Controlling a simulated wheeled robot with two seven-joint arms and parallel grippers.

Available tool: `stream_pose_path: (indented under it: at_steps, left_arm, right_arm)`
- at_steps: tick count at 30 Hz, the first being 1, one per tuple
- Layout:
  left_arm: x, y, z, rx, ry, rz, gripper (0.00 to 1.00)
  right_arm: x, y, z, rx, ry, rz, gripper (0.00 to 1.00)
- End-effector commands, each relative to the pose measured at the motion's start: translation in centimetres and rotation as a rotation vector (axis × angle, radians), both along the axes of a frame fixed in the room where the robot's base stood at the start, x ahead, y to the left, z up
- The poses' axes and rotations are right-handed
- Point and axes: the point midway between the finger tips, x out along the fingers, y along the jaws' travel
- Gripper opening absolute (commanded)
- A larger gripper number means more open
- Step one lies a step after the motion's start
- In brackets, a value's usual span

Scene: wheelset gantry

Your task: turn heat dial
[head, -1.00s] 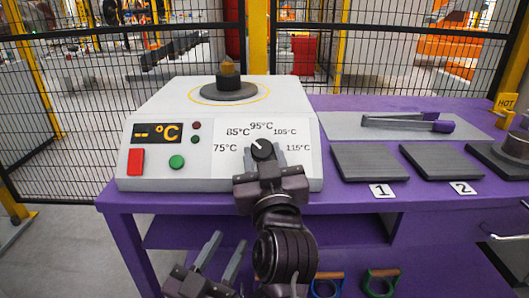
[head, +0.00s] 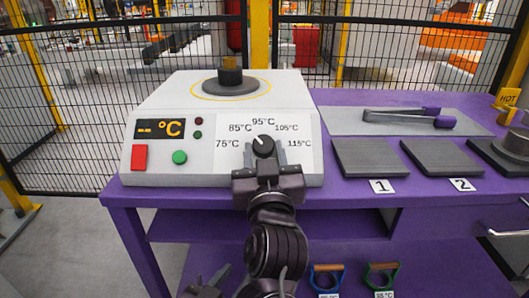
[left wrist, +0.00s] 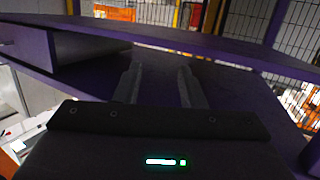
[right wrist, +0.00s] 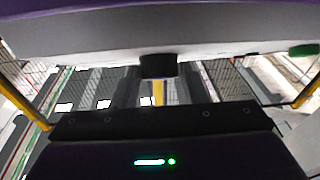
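The heat dial (head: 263,146) is a black knob with a white pointer mark on the front panel of a white heater unit (head: 225,88). Its mark points up and left, toward the 85°C side of the printed scale. My right gripper (head: 265,157) is open, with one finger on each side of the dial. The dial's dark knob (right wrist: 157,66) also shows between the fingertips in the right wrist view; contact cannot be told. My left gripper (left wrist: 158,82) is open and empty near the purple table; only part of it shows at the bottom of the head view.
A display (head: 159,129), red button (head: 139,157) and green button (head: 180,157) are left of the dial. Plates 1 (head: 370,157) and 2 (head: 440,157) and tongs (head: 405,117) lie right on the purple table (head: 330,198). Coloured handles (head: 380,277) hang below.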

Motion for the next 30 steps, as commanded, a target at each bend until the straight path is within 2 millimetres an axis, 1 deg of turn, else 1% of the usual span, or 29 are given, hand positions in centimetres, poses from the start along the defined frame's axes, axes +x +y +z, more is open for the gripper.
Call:
stream_pose_path:
  at_steps: [1, 4, 12, 16, 18, 20, 24, 30]
  left_arm:
    - [0.0, 0.0, 0.0, 0.0, 0.0, 0.0, 0.36]
    - [0.0, 0.0, 0.0, 0.0, -0.001, 0.0, 0.36]
    - [0.0, 0.0, 0.1, -0.001, 0.0, 0.0, 0.36]
    - [-0.1, 0.0, -0.2, 0.007, 0.017, -0.001, 0.36]
    - [-0.6, 0.1, -1.8, 0.032, 0.079, -0.003, 0.36]
    - [-1.0, 0.2, -2.9, 0.052, 0.128, -0.006, 0.36]
    - [-2.4, 0.4, -5.6, 0.102, 0.253, -0.016, 0.36]
    - [-4.5, 0.8, -8.8, 0.165, 0.409, -0.028, 0.36]
  right_arm:
    - [0.0, 0.0, -0.1, -0.001, 0.002, 0.001, 0.47]
    - [0.0, 0.0, -0.1, -0.001, 0.001, 0.0, 0.59]
    - [0.0, 0.0, 0.0, -0.001, -0.002, -0.001, 0.59]
    - [-0.5, 0.0, -0.1, 0.001, -0.001, 0.0, 0.59]
    - [-1.2, 0.0, -0.1, 0.0, -0.001, 0.002, 0.59]
    - [-1.9, -0.1, -0.2, 0.002, 0.0, 0.002, 0.59]
    - [-3.8, -0.3, -0.5, 0.001, 0.001, 0.002, 0.59]
    - [-6.3, -0.5, -1.0, 0.0, 0.002, 0.002, 0.59]
